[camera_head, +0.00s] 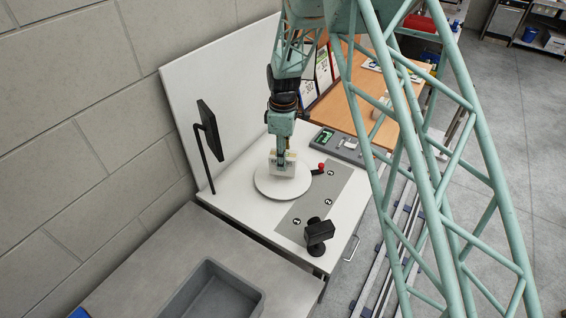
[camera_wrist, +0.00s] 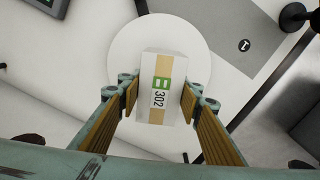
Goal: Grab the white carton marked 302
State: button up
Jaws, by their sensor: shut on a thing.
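The white carton marked 302 (camera_wrist: 151,108) has a tan band and a green mark. In the wrist view it sits between the two fingers of my gripper (camera_wrist: 160,98), whose tan pads press on its sides. In the head view my gripper (camera_head: 284,155) points down on the carton (camera_head: 281,169) over the round white disc (camera_head: 267,189). I cannot tell whether the carton touches the disc. The disc also shows behind the carton in the wrist view (camera_wrist: 122,62).
A grey mat with numbered marks (camera_head: 320,187), a black scanner-like device (camera_head: 319,232) and a red-knobbed lever (camera_head: 320,168) are right of the disc. A black screen on a stand (camera_head: 210,130) is at left.

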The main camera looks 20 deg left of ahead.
jog(key=s+d+b, duration=0.1)
jog(key=s+d, duration=0.3)
jog(key=s, duration=0.2)
jog(key=s+d+r+b, duration=0.1)
jog(key=s+d, duration=0.3)
jog(key=s, duration=0.3)
jog(key=shift+s+r+b, duration=0.25)
jog(key=shift+b, duration=0.05)
jog(key=shift+d, duration=0.1)
jog(key=shift+w, duration=0.15)
dwell(0.3)
